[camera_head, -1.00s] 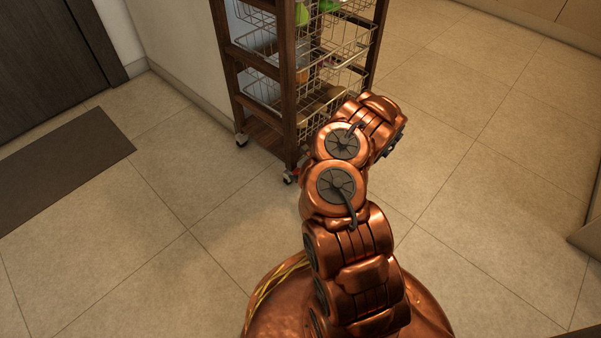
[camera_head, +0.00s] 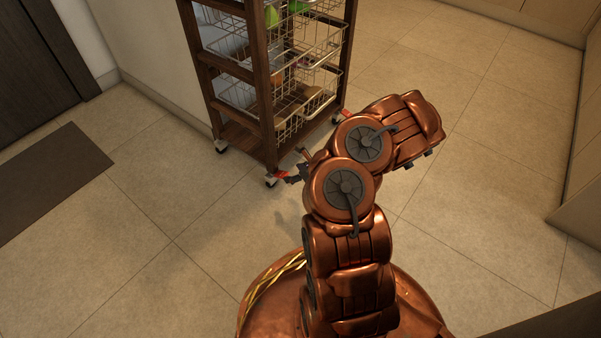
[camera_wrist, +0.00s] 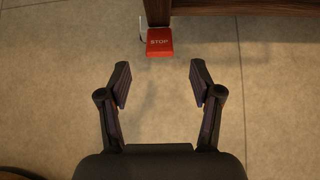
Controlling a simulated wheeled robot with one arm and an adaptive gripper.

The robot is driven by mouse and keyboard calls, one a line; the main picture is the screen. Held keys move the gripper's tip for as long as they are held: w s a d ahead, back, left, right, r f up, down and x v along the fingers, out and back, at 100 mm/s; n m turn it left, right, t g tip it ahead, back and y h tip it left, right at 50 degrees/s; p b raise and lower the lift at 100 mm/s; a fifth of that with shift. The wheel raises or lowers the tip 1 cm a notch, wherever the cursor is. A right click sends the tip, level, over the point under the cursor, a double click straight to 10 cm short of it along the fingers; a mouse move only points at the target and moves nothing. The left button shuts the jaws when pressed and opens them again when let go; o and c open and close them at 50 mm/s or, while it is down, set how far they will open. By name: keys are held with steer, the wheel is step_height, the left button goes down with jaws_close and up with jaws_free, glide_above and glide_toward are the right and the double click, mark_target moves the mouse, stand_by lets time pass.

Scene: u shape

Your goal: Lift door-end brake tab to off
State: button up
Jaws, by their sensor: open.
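A red brake tab marked STOP (camera_wrist: 160,41) sticks out at the foot of a dark wooden post in the wrist view. In the head view a red tab (camera_head: 283,174) shows at the cart's near front caster; it looks like the same one. My gripper (camera_wrist: 160,78) is open and empty, its two fingers apart below the tab in the picture, roughly centred on it and not touching it. In the head view my gripper's dark fingers (camera_head: 296,176) show low beside that caster, partly hidden by my arm.
The wooden cart (camera_head: 262,110) with wire baskets stands against a wall end. Another caster (camera_head: 221,145) is on its left, and a second red tab (camera_head: 343,113) is on its far right. A dark mat (camera_head: 45,182) lies near the door (camera_head: 30,75). The tiled floor in front is clear.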

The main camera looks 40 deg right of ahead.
steer(key=shift+v, duration=1.6)
